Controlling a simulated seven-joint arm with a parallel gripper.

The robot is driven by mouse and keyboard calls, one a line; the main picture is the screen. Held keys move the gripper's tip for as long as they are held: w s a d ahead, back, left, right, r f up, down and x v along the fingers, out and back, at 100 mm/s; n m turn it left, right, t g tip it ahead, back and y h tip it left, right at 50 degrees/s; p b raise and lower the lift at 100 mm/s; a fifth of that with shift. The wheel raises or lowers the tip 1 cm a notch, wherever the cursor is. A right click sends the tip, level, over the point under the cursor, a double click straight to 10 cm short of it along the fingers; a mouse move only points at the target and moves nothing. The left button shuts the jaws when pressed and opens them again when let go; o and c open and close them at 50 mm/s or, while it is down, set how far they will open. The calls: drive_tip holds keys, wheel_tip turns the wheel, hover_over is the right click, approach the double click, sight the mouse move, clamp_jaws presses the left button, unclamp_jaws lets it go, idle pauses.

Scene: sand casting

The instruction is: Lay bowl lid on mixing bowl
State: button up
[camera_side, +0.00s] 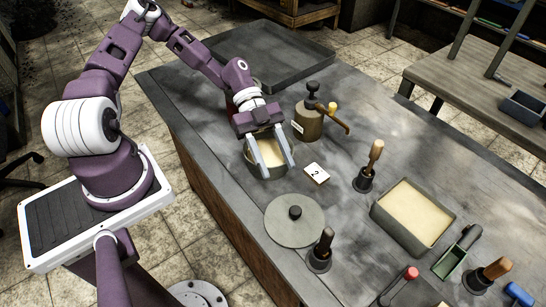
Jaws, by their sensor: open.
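The bowl lid (284,233) is a flat grey disc with a dark knob in its middle. It lies on the table in front of the bowl, apart from it. The mixing bowl (252,169) is a round grey vessel with pale sand inside, partly hidden by my gripper. My gripper (277,171) points down at the bowl with its two fingers spread and nothing between them but the view of the bowl. I cannot tell whether the fingers touch the bowl.
A brass can (311,125) with a spout stands behind right of the bowl, near a small numbered card (317,173). Wooden-handled tools (321,257) (367,176) stand right of the lid. A sand-filled box (407,238) is farther right. A large empty tray (303,75) lies behind.

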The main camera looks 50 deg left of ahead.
drive_tip(key=s+a+r+n+t+y, duration=0.1)
drive_tip(key=s+r+n+y, duration=0.3)
drive_tip(key=r, duration=0.5)
drive_tip(key=s+a+r+n+t+y, duration=0.2)
drive_tip(key=s+a+r+n+y, duration=0.2)
drive_tip(key=r+n+y, duration=0.4)
drive_tip(key=shift+r+n+y, duration=0.4)
drive_tip(key=shift+r+n, duration=0.3)
drive_tip(key=shift+r, duration=0.1)
drive_tip(key=shift+o, duration=0.3)
drive_tip(key=s+d+r+n+t, duration=0.1)
drive_tip(key=s+r+n+t, duration=0.4)
drive_tip(key=s+r+n, duration=0.1)
drive_tip(key=shift+s+d+r+n+h, duration=0.25)
drive_tip(key=shift+s+d+n+h, duration=0.05)
drive_tip(key=shift+s+n+h, duration=0.15)
